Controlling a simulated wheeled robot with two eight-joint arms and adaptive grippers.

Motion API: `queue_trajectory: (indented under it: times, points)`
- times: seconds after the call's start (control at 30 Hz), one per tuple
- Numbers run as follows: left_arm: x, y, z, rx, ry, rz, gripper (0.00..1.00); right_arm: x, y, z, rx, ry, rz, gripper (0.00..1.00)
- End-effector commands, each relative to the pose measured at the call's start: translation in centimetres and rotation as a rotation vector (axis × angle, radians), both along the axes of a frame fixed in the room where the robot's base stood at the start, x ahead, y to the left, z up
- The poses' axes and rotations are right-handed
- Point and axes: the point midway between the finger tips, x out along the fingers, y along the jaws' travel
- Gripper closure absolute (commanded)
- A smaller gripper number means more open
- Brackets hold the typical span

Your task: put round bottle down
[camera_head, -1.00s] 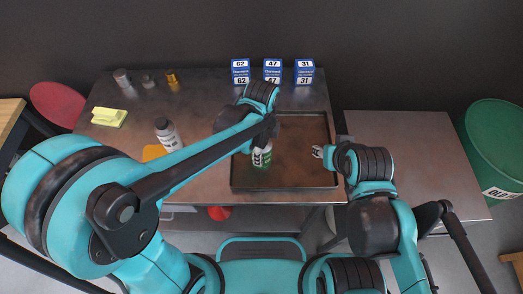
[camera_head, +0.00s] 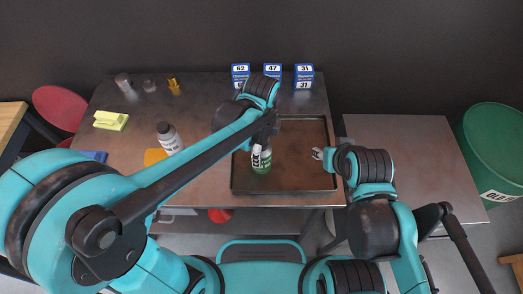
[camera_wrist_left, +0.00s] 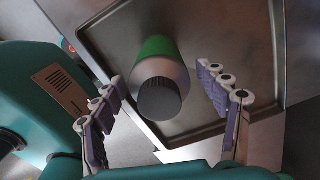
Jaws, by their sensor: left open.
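The round bottle (camera_head: 263,163), green with a pale label, stands in the left part of a dark shallow tray (camera_head: 310,187). In the left wrist view the bottle (camera_wrist_left: 156,62) shows its grey ribbed cap towards the camera. My left gripper (camera_head: 258,152) is open at the bottle. In the wrist view its fingers (camera_wrist_left: 160,82) are spread to either side, with gaps between them and the bottle. My right gripper (camera_head: 317,153) is over the tray's right side, apart from the bottle; its opening is too small to judge.
A white bottle with a dark cap (camera_head: 169,138) stands left of my left forearm. Several small containers (camera_head: 173,84) and a yellow block (camera_head: 111,120) are farther left. Blue numbered boxes (camera_head: 272,76) line the back. The tray's middle is clear. A green bin (camera_head: 497,150) stands far right.

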Motion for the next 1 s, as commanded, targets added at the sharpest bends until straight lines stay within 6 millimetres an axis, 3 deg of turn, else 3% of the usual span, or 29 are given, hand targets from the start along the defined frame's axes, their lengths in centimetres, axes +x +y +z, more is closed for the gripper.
queue_trajectory:
  times: [0.1,0.3,0.5,0.7,0.87,1.0]
  points:
    - [0.0,0.0,3.3,0.0,0.0,0.0,0.26,0.0,0.0,1.4,0.0,0.0,0.0,0.6]
    - [0.0,0.0,7.1,0.0,0.0,0.0,0.26,0.0,0.0,2.5,0.0,0.0,0.0,0.6]
    - [0.0,0.0,8.7,0.0,0.0,0.0,0.26,0.0,0.0,2.9,0.0,0.0,0.0,0.6]
    - [0.0,0.4,9.0,-0.004,-0.008,0.029,0.26,0.0,0.0,2.9,0.0,0.0,0.0,0.6]
    - [-0.6,3.9,9.9,-0.051,-0.09,0.308,0.26,0.0,0.0,2.9,0.0,0.0,0.0,0.6]
    - [-1.9,8.9,10.6,-0.158,-0.216,0.768,0.26,0.0,0.0,2.9,0.0,0.0,0.0,0.6]
